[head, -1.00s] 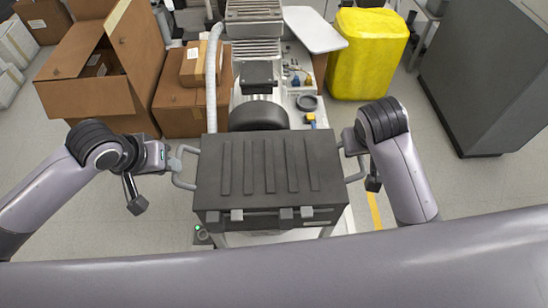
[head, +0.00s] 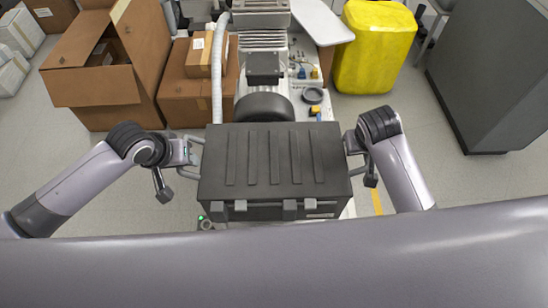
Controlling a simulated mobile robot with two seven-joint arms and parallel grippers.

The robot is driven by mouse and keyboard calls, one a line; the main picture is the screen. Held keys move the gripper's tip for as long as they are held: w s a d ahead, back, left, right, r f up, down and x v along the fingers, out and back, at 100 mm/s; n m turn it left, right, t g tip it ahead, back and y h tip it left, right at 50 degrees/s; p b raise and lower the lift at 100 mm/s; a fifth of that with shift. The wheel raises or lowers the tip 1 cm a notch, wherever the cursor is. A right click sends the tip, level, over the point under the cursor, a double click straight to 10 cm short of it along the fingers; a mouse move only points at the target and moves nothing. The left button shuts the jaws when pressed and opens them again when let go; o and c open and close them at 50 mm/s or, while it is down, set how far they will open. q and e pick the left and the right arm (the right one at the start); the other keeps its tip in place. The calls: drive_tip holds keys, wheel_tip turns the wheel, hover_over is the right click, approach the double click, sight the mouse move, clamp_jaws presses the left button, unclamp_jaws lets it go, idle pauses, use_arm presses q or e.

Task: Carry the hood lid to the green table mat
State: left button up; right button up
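The hood lid (head: 274,160) is a dark grey ribbed box-shaped cover in the lower middle of the head view, with latches along its near edge and a grey handle on each side. It sits over the compressor unit. My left gripper (head: 191,151) is at the lid's left handle (head: 188,174), overlapping its upper part. My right gripper (head: 353,146) is at the right handle (head: 357,170), which is partly hidden by it. The fingers are too small and covered to show whether either is closed on a handle. No green table mat is in view.
Behind the lid stand a dark motor (head: 264,103) and a white hose (head: 218,75). Cardboard boxes (head: 188,98) are at the left. A yellow container (head: 374,45) and a grey cabinet (head: 490,75) are at the right.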

use_arm(q)
drive_tip(key=shift+w+f, duration=0.1)
drive_tip(key=shift+f, duration=0.05)
use_arm(e)
drive_tip(key=shift+f, duration=0.15)
use_arm(q)
drive_tip(key=c, duration=0.3)
use_arm(e)
drive_tip(key=c, duration=0.3)
use_arm(q)
clamp_jaws()
use_arm(e)
clamp_jaws()
drive_tip(key=shift+w, duration=0.15)
idle(0.3)
